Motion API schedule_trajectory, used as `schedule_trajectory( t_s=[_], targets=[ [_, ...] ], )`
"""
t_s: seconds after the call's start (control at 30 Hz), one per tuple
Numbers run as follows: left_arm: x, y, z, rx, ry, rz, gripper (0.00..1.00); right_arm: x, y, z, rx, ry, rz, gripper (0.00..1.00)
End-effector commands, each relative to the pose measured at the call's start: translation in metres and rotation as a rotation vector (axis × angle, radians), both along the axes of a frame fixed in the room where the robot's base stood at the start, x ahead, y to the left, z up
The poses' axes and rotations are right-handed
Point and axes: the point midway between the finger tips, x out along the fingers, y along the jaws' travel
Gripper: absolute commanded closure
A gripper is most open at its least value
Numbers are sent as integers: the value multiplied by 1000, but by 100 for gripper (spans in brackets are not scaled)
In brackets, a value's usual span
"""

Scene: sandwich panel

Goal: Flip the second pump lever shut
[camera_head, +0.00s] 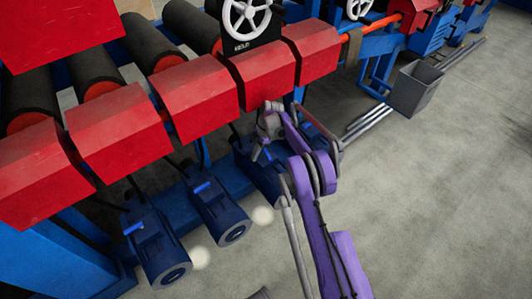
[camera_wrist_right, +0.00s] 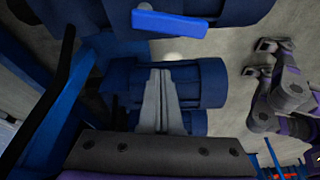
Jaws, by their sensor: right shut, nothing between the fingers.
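Dark blue pumps stand in a row below the red housings in the head view: a near one (camera_head: 165,262), a middle one (camera_head: 224,217) and a far one (camera_head: 268,184). Bright blue levers show on the near pump (camera_head: 133,228) and the middle pump (camera_head: 201,187). My right gripper (camera_head: 257,156) is over the far pump, partly hiding its top. In the right wrist view its grey fingers (camera_wrist_right: 161,78) are together and empty in front of a pump body (camera_wrist_right: 200,84). A blue lever (camera_wrist_right: 170,23) lies across another pump above. My left gripper (camera_wrist_right: 258,58) appears open at the right.
Red housings (camera_head: 200,95) and dark rollers (camera_head: 150,42) stand behind the pumps. A white handwheel (camera_head: 246,16) is at the top. A grey bin (camera_head: 414,88) and loose bars (camera_head: 368,122) are at the right.

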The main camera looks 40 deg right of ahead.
Motion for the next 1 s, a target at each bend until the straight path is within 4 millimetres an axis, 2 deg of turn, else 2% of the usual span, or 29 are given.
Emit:
schedule_trajectory(
  t_s=[0.03,0.1,0.6,0.8,1.0],
  targets=[
    [-1,0,6,0,-2,0,50,-4,-13,20,-3,-1,-11,100],
    [-1,0,11,0,-4,0,50,-5,-19,37,-3,-1,-10,100],
    [-3,0,38,0,-13,0,50,-15,-58,151,-3,-1,-9,100],
    [-4,0,45,0,-15,0,50,-17,-68,177,-3,-1,-9,100],
    [-4,0,46,0,-16,0,50,-18,-70,185,-3,0,-9,100]
  ],
)
